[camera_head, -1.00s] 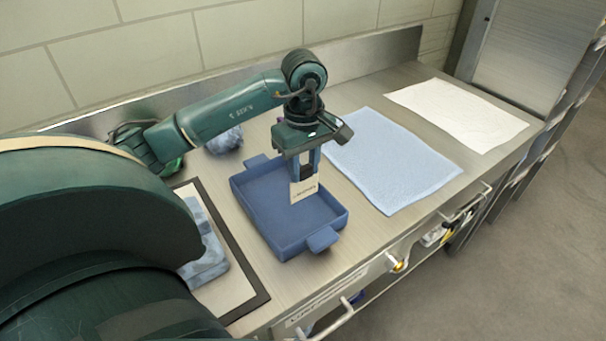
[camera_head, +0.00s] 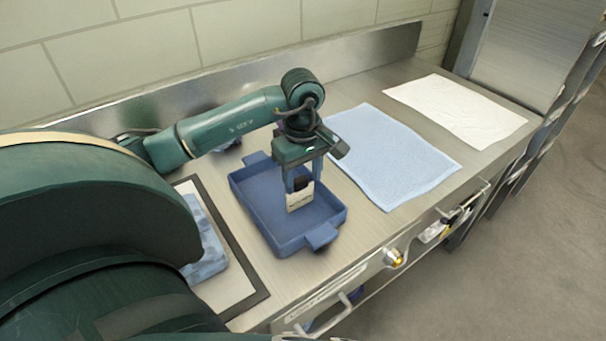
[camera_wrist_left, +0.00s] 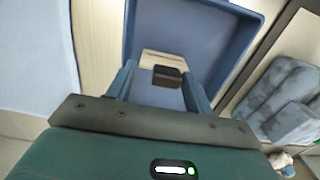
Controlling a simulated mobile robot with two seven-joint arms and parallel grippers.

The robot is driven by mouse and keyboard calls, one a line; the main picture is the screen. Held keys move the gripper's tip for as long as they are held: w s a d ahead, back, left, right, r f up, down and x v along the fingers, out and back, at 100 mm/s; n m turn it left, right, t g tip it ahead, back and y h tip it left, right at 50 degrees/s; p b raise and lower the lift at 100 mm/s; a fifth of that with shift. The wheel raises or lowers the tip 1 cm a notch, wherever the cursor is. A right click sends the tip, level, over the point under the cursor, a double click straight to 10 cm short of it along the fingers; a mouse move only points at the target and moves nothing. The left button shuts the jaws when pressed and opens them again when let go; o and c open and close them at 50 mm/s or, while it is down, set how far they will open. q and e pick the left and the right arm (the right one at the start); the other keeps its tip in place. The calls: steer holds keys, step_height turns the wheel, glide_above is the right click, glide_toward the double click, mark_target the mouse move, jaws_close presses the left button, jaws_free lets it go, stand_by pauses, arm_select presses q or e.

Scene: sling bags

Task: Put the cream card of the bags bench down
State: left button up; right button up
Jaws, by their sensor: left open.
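The cream card (camera_head: 299,199) with a dark block at its top is inside the blue tray (camera_head: 262,218), low over or on its floor. In the left wrist view the card (camera_wrist_left: 165,62) shows between my fingers, with the dark block (camera_wrist_left: 167,76) nearest me. My left gripper (camera_head: 302,186) points down into the tray with its fingers on either side of the card. It is open, with the fingers apart in the left wrist view (camera_wrist_left: 160,85). Whether the card touches the tray floor is hard to tell. My right gripper is not in view.
A light blue cloth (camera_head: 390,155) and a white cloth (camera_head: 462,110) lie on the steel bench to the right. A dark-framed board (camera_head: 245,291) with a folded blue-grey bag (camera_head: 207,245) is left of the tray. A wall stands behind the bench.

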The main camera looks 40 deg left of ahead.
arm_select(q)
step_height(320, 180, up, 12)
steer(key=shift+r, duration=0.15)
stand_by(0.5)
stand_by(0.5)
